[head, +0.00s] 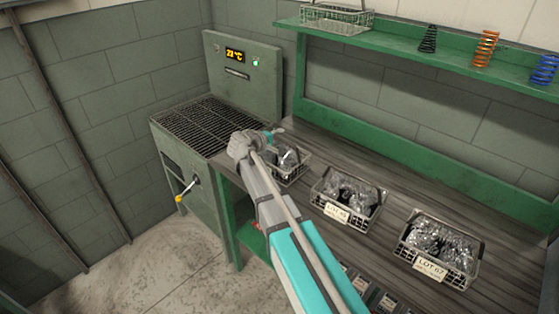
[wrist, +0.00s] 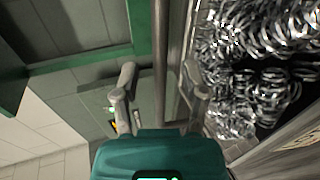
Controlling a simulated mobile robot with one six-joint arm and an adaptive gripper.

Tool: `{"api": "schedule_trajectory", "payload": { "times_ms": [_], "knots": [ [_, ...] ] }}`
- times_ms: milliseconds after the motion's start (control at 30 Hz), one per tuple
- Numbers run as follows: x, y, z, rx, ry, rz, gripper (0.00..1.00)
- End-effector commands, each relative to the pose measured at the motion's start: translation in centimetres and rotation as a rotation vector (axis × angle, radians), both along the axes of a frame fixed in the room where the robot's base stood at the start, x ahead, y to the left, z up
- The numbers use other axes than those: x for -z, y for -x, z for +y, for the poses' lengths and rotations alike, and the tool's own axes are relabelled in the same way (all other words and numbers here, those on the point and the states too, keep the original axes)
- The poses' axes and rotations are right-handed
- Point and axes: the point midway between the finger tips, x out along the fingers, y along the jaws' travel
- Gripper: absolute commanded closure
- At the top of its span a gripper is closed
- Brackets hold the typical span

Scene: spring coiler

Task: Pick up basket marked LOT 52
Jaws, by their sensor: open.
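Three wire baskets of shiny metal coils stand in a row on the dark bench. The left basket (head: 297,172) is partly covered by my arm and gripper, and I cannot see its tag. The middle basket (head: 361,212) has a tag too small to read surely. The right basket (head: 463,266) is marked LOT 67. My gripper (head: 280,148) is at the left basket. In the wrist view, the open fingers of my gripper (wrist: 160,97) straddle a thin bar, and a basket of coils (wrist: 258,85) fills the right side. I cannot tell whether they touch.
A grey oven with a grille top (head: 205,122) and a temperature display stands left of the bench. A green shelf (head: 400,47) above the bench holds an empty wire basket (head: 338,20) and several coloured springs. Bare bench shows between and behind the baskets.

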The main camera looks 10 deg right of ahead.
Motion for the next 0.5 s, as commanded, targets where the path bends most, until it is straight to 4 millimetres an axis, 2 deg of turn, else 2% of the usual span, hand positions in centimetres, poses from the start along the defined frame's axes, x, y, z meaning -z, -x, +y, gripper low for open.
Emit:
{"api": "schedule_trajectory", "payload": {
  "times_ms": [367, 500],
  "knots": [
    [-0.02, 0.02, 0.04, 0.000, 0.000, 0.000, 0.45],
    [-0.02, 0.01, 0.05, 0.000, 0.000, 0.000, 0.71]
  ]
}}
